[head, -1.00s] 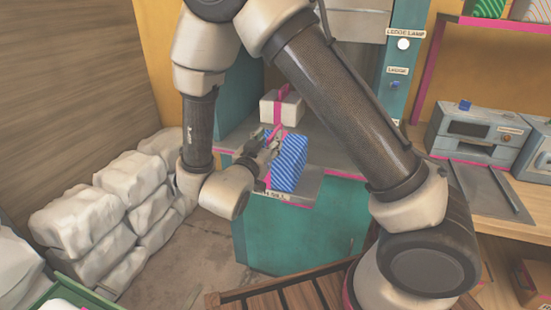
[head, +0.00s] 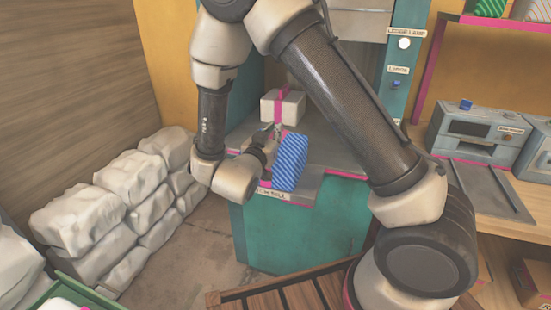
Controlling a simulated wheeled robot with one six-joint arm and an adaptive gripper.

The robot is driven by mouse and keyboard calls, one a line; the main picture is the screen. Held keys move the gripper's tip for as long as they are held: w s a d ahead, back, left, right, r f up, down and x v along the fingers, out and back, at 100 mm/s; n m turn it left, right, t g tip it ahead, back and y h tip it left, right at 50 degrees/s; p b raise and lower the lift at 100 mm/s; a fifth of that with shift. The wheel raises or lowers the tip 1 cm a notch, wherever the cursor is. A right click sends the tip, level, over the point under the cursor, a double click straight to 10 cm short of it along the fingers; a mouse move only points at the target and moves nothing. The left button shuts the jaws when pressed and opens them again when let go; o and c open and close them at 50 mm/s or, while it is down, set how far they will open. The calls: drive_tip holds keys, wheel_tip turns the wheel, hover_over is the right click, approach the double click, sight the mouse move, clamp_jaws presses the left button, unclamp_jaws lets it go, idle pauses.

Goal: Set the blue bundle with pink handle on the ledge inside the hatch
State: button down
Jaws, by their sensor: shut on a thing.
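The blue striped bundle (head: 304,163) is at the front edge of the teal hatch, above the sill (head: 314,191). My gripper (head: 274,138) is shut on its pink handle, which is mostly hidden by the fingers. I cannot tell whether the bundle touches the sill. Behind it, the grey ledge (head: 335,148) runs into the hatch (head: 328,223). My arm covers much of the opening and the ledge's right part.
A white bundle with a pink band (head: 283,107) stands farther back on the ledge. White wrapped blocks (head: 110,205) are stacked at left. A teal post (head: 400,70) with a lamp and a blue knob stands at right, near grey machines (head: 474,130) on a bench.

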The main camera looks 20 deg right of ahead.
drive_tip(key=shift+r, duration=0.15)
wheel_tip(320, 180, up, 9)
drive_tip(key=shift+f, duration=0.2)
drive_tip(key=shift+d+r, duration=0.15)
drive_tip(key=shift+r, duration=0.1)
drive_tip(key=d+f, duration=0.2)
drive_tip(key=d, duration=0.6)
drive_tip(key=x, duration=1.9)
wheel_tip(320, 180, down, 7)
drive_tip(key=shift+w+d, duration=0.35)
drive_tip(key=shift+f, duration=0.2)
